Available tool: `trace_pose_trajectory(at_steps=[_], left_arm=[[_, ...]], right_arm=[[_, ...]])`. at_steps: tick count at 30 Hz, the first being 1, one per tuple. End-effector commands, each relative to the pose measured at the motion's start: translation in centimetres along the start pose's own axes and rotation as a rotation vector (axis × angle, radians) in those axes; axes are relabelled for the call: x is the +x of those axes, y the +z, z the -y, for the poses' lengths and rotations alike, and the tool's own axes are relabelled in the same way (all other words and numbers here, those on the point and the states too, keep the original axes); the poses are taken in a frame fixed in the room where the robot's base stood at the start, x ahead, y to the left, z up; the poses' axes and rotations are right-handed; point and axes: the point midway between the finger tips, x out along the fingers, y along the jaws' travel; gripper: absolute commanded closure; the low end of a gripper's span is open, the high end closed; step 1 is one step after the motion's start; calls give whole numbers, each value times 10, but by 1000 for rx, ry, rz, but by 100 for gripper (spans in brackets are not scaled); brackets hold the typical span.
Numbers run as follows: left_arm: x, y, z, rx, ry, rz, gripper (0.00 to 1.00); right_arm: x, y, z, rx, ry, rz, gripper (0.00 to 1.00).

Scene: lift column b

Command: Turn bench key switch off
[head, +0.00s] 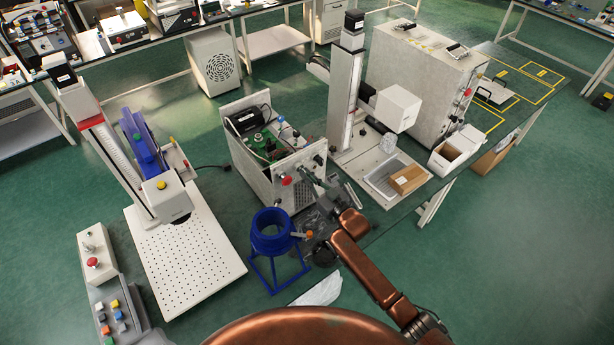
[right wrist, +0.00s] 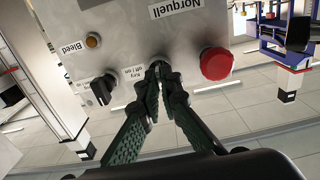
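The bench key switch (right wrist: 156,66) is on the grey front panel in the right wrist view, beside a small label reading "Key off / on". The fingers of my right gripper (right wrist: 163,74) come together over it and look closed on the key. They hide most of the key, so its turn position cannot be read. In the head view my right gripper (head: 317,182) reaches the front of the open-topped grey bench unit (head: 258,178). My left gripper is not in view.
On the panel, a red mushroom button (right wrist: 216,64) sits right of the fingers. A black knob (right wrist: 100,89) and an amber "Bleed" button (right wrist: 93,41) are to the left. In the head view a blue stand (head: 272,243) is close by my right arm.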

Motion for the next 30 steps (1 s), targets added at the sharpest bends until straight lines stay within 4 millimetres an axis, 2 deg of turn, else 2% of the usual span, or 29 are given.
trace_pose_trajectory(at_steps=[10, 12, 18, 26, 30], left_arm=[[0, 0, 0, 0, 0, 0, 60], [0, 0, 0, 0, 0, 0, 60], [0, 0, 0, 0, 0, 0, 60], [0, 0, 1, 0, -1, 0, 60], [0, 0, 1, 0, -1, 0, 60]], right_arm=[[0, 2, -1, -5, 1, 4, 100], [0, 2, -1, -5, 1, 4, 92], [0, 1, 0, -4, 1, 2, 79], [0, 0, 0, -4, 0, 1, 78], [-9, 2, -1, -4, 1, 2, 78]])
